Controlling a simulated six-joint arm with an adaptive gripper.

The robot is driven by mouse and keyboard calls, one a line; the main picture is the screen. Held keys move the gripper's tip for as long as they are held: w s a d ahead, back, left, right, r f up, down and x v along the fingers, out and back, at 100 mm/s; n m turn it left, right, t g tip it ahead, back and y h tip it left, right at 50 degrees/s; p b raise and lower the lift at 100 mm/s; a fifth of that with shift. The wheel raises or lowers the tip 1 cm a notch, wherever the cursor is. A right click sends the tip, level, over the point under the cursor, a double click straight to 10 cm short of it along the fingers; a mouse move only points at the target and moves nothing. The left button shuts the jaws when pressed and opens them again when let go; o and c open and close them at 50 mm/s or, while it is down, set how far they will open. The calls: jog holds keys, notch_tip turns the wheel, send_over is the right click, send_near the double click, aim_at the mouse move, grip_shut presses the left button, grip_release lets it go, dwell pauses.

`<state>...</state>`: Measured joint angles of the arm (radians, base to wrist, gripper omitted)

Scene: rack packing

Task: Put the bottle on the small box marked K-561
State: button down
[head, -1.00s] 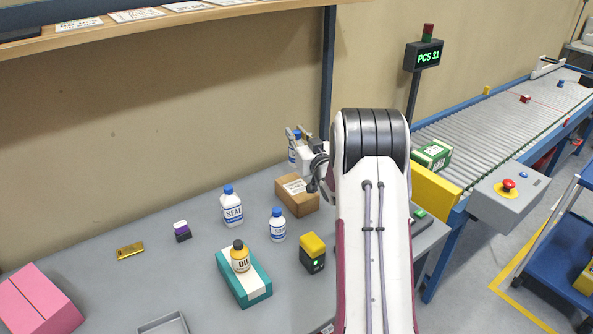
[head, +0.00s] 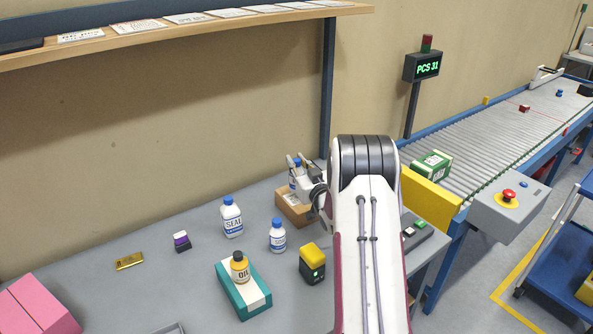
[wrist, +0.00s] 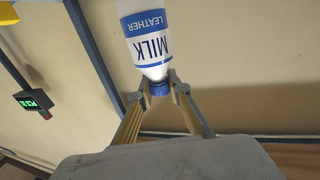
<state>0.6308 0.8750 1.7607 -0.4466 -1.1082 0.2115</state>
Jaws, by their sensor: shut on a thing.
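A white bottle with a blue cap hangs in my gripper (head: 298,160). The head view shows part of this bottle (head: 292,180) at the brown box (head: 290,211), with my gripper hiding much of it. I cannot tell whether it touches the box, and no K-561 mark is readable. In the wrist view my gripper (wrist: 159,89) is shut on the blue cap of the bottle (wrist: 147,38), whose label reads LEATHER MILK.
A SEAL bottle (head: 232,217) and a smaller blue-capped bottle (head: 277,237) stand left of my arm. An oil bottle (head: 240,267) stands on a teal and white box (head: 247,297). A black and yellow device (head: 312,262) is close to my arm.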

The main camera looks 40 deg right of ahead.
jog(key=shift+f, duration=1.4)
jog(key=shift+f, duration=0.1)
jog(key=c, duration=1.9)
grip_release()
jog(key=shift+s, duration=0.1)
jog(key=shift+s, duration=0.2)
jog(key=v, duration=0.7)
jog(key=shift+w+a, duration=0.1)
